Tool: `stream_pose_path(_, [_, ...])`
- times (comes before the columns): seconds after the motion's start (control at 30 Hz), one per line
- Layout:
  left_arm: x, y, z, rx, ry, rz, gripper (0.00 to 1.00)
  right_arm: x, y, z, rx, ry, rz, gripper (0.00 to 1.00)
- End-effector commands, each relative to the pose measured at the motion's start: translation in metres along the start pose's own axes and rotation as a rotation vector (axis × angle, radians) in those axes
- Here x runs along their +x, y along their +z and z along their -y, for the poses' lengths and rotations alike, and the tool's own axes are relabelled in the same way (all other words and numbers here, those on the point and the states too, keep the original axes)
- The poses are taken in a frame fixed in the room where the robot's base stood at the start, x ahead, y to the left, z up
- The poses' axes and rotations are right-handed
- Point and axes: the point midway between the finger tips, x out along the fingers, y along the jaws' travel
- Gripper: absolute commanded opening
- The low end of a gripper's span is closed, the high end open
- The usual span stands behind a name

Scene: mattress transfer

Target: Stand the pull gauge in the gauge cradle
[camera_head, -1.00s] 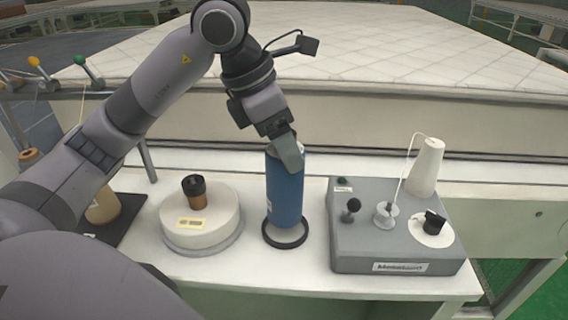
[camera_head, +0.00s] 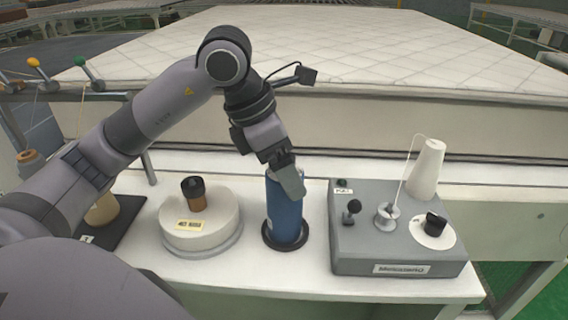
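The pull gauge, which I take to be the blue cylinder (camera_head: 284,215), stands upright at the middle of the white bench. Its lower end is inside the black ring (camera_head: 301,240), which I take to be the gauge cradle. The ring shows around its foot; whether the gauge touches the bottom is hidden. My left gripper (camera_head: 288,181) reaches down from above and is shut on the top of the gauge. One finger shows in front and hides part of the top; the other finger is hidden. My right gripper is not in view.
A round white drum (camera_head: 208,232) with a black-topped brown knob stands to the left. A grey machine box (camera_head: 355,255) with knobs and a white thread cone (camera_head: 428,170) stands close on the right. The quilted mattress (camera_head: 400,50) lies behind the bench (camera_head: 300,274).

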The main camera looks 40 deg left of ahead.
Motion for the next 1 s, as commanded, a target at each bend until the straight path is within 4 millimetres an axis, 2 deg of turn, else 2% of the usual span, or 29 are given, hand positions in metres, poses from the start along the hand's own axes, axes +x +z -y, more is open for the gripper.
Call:
stream_pose_path(0.27, [-0.005,0.002,0.000,0.000,0.000,0.000,0.90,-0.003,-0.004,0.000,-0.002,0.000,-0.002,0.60])
stream_pose_path(0.37, [-0.019,0.002,-0.001,0.000,0.002,0.002,0.90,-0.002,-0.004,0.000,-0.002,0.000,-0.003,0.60])
stream_pose_path(0.7, [-0.093,0.002,-0.001,0.000,0.003,0.004,0.90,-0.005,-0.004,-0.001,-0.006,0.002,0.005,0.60])
stream_pose_path(0.83, [-0.111,0.002,-0.001,-0.001,0.001,0.002,0.90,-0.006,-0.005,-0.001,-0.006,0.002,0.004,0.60])
stream_pose_path(1.0, [-0.122,0.001,0.000,-0.002,0.000,0.000,0.90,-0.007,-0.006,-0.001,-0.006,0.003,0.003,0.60])
